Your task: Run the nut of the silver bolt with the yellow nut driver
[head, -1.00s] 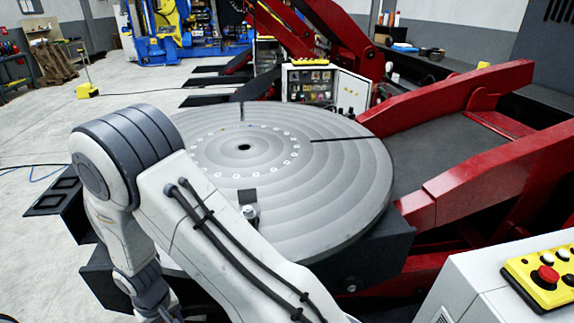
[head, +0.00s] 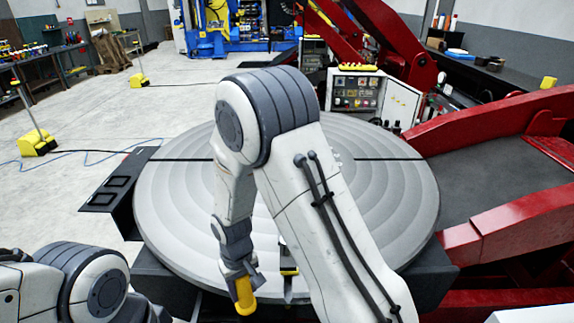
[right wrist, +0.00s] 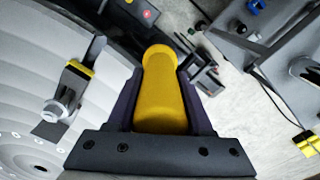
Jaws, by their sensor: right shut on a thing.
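My right gripper (head: 240,270) is shut on the yellow nut driver (head: 245,295), whose handle hangs below it in the head view. In the right wrist view the driver's yellow handle (right wrist: 160,95) sits between the two dark fingers; its working end cannot be made out. The silver bolt (right wrist: 62,102) stands on the round plate left of the gripper in the right wrist view, apart from the driver, beside a clamp with a yellow band (right wrist: 78,68). In the head view my right arm hides most of the bolt area. My left gripper is out of view.
The grey round plate (head: 175,205) fills the middle, with radial slots. Red positioner arms (head: 510,215) stand at its right. A control cabinet (head: 355,92) is behind. Open floor (head: 90,195) lies to the left. My left arm shows at lower left.

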